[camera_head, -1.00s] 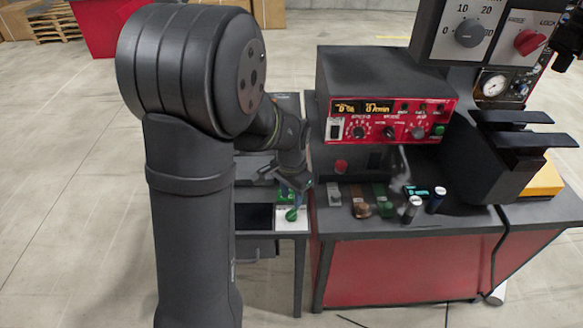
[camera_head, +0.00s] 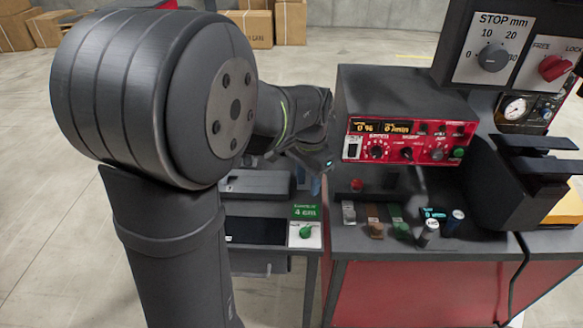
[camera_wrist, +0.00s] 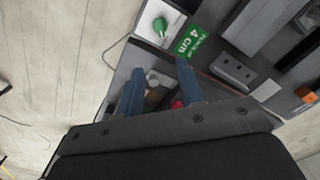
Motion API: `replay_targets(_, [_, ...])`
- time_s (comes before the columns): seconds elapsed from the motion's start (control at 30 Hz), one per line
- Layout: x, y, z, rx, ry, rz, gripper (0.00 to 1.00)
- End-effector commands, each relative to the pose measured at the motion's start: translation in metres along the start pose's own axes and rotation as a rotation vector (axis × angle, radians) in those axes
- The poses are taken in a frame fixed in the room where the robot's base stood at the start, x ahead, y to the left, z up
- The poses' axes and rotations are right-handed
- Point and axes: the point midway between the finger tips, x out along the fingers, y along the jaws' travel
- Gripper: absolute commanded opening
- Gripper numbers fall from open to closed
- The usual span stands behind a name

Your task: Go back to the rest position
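My gripper (camera_head: 316,184) hangs in the air above the small side table, left of the red-fronted control box. In the wrist view my gripper (camera_wrist: 160,78) shows two blue fingers spread apart, with nothing held between them. Below it on the side table is a green knob (camera_head: 306,231) on a white plate, beside a green "4 cm" label (camera_head: 304,212). The knob also shows in the wrist view (camera_wrist: 160,25), clear of the fingers.
The control box (camera_head: 410,142) with knobs and a display stands on the red-fronted bench. In front of it are several small coloured blocks (camera_head: 375,229) and two cylinders (camera_head: 428,233), (camera_head: 453,222). A dark machine (camera_head: 500,190) stands at right. Open floor lies at left.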

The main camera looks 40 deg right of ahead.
Motion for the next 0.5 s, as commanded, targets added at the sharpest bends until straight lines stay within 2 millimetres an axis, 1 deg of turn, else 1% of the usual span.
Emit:
replay_targets(0.23, [0.001, 0.000, 0.000, 0.000, 0.000, 0.000, 0.35])
replay_targets(0.33, [0.004, 0.000, 0.000, 0.000, -0.001, 0.000, 0.35])
replay_targets(0.43, [0.013, 0.000, 0.000, 0.000, -0.003, 0.002, 0.35])
replay_targets(0.5, [0.023, 0.000, 0.001, 0.000, -0.003, 0.002, 0.35])
